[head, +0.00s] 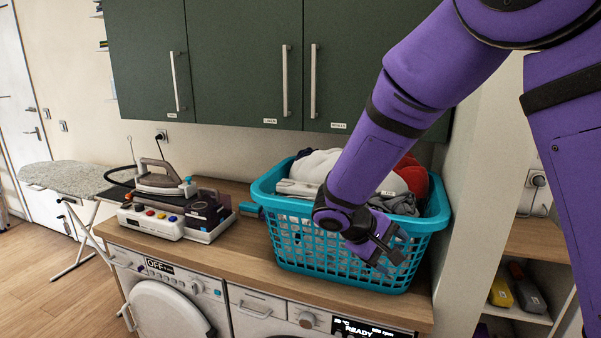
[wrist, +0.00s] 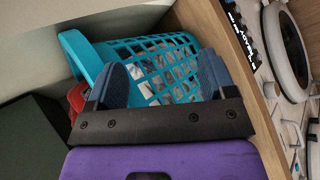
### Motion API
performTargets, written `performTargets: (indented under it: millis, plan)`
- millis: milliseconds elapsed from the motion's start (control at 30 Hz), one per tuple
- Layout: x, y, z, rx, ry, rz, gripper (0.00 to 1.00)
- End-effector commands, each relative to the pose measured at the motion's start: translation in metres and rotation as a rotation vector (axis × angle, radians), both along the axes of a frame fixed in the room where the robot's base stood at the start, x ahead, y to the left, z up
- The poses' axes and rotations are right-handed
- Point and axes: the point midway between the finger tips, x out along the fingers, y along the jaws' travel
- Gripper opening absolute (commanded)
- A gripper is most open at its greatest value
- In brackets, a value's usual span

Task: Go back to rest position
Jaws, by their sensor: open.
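My gripper (head: 389,252) is at the end of my purple arm, in front of the right part of a teal laundry basket (head: 310,238) in the head view. The basket holds white, grey and red clothes (head: 405,175). In the wrist view my gripper (wrist: 165,80) has its two blue-grey finger pads spread apart with nothing held between them. The teal basket (wrist: 168,52) shows behind and between the pads. I cannot tell whether the gripper touches the basket.
The basket stands on a wooden counter (head: 232,235) above white washing machines (head: 180,305). A steam iron (head: 160,180) on its station is to the left. Green cabinets (head: 235,60) hang above. A wall and shelves (head: 525,310) are on the right. An ironing board (head: 75,178) stands far left.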

Motion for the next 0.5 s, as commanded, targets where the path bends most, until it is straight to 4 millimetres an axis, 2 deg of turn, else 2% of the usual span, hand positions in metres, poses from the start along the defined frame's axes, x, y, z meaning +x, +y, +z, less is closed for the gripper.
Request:
performTargets:
  millis: [100, 500]
  plan:
    - [-0.015, -0.022, 0.028, 0.094, -0.009, -0.065, 0.77]
    - [-0.082, -0.079, 0.102, 0.403, -0.070, -0.227, 0.77]
